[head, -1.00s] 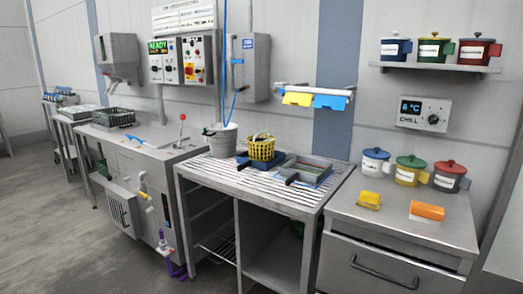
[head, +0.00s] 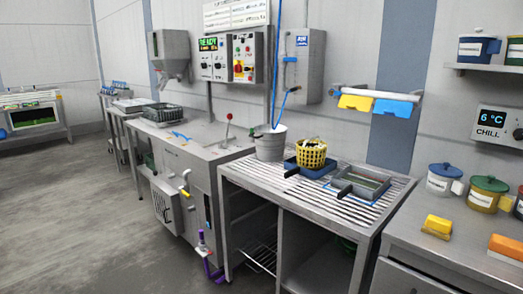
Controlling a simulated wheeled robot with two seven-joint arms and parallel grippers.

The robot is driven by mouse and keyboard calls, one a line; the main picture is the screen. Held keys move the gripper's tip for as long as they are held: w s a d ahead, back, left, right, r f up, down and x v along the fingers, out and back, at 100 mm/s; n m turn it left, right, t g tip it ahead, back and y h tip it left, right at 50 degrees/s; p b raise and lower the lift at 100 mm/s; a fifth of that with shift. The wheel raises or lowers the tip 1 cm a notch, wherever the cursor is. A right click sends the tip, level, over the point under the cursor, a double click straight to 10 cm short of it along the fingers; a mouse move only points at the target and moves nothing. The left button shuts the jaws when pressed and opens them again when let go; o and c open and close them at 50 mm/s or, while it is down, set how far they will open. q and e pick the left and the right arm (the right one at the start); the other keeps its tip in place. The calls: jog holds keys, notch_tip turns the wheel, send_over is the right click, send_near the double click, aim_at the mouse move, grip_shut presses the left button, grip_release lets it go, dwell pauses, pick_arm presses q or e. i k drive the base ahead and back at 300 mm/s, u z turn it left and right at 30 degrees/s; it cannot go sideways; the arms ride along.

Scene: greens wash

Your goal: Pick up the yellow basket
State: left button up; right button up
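The yellow basket (head: 311,154) is a round, open-mesh basket standing upright on the slatted metal drain table, on or at a dark blue tray (head: 292,169). Something dark shows at its rim, too small to tell. A grey bucket (head: 270,143) stands just left of it, and a shallow grey tray (head: 360,185) lies to its right. Neither of my grippers shows in the head view.
The slatted drain table (head: 270,183) has bare slats along its front. A steel washing unit (head: 185,150) with a dark crate (head: 164,113) adjoins on the left. A counter with lidded pots (head: 487,193) and yellow and orange blocks adjoins on the right. The floor (head: 90,210) in front is open.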

aim_at(308, 158)
jog(key=u, duration=0.85)
jog(key=i, duration=1.45)
jog(key=z, duration=0.3)
jog(key=i, duration=1.3)
jog(key=z, duration=0.95)
